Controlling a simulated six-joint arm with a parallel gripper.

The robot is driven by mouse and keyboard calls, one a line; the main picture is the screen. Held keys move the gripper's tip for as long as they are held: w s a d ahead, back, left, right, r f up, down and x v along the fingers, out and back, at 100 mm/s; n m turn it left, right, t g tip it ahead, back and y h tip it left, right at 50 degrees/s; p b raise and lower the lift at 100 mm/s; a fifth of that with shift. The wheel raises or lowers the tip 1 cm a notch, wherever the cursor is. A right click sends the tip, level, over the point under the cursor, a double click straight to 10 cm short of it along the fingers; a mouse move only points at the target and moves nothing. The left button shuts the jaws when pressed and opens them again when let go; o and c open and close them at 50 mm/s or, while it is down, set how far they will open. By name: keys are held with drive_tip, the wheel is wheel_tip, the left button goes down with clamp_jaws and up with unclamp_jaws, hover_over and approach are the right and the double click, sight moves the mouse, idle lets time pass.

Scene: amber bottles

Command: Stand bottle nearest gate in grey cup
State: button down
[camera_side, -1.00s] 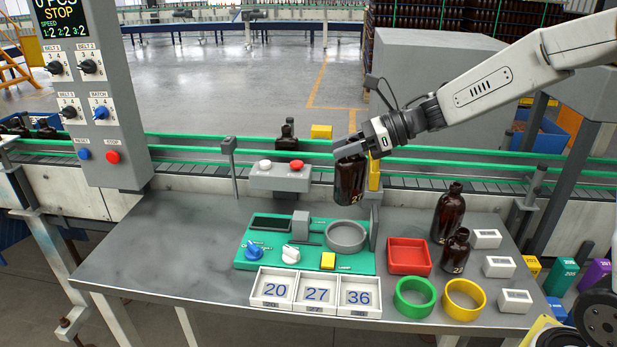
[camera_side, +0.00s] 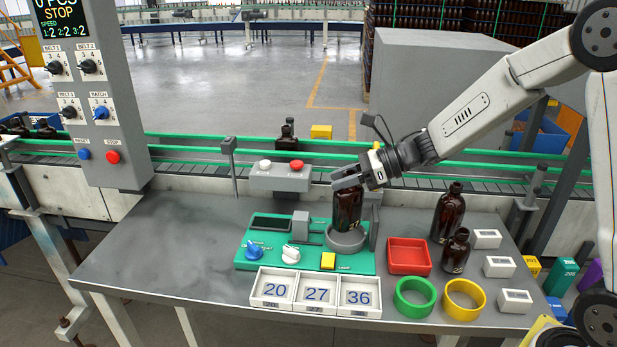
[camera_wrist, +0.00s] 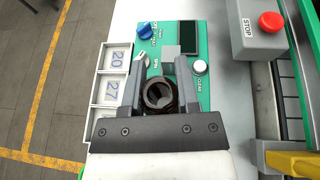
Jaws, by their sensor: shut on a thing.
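A brown glass bottle (camera_side: 348,207) is upright in my gripper (camera_side: 347,186), over the grey cup (camera_side: 346,241) on the green panel (camera_side: 262,258). Its lower end is at the cup, inside or just above the rim; I cannot tell whether it touches the cup floor. My gripper is shut on the bottle's upper part. In the wrist view the bottle's open mouth (camera_wrist: 159,95) lies between the fingers, and the grey cup is hidden beneath it.
A red tray (camera_side: 408,257), a green ring (camera_side: 415,297) and a yellow ring (camera_side: 464,299) lie to the right. Two more brown bottles (camera_side: 448,212) (camera_side: 455,252) stand beyond. White numbered trays (camera_side: 316,293) line the front. A grey post (camera_side: 374,222) stands just right of the cup.

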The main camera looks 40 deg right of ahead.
sight(342, 191)
drive_tip(key=shift+f, duration=1.55)
drive_tip(key=shift+f, duration=0.15)
drive_tip(key=shift+c, duration=1.7)
unclamp_jaws()
drive_tip(key=shift+s+d+r, duration=0.3)
drive_tip(key=shift+d+r, duration=0.05)
drive_tip(key=shift+d, duration=0.1)
drive_tip(key=v, duration=1.1)
drive_tip(key=shift+w, duration=0.1)
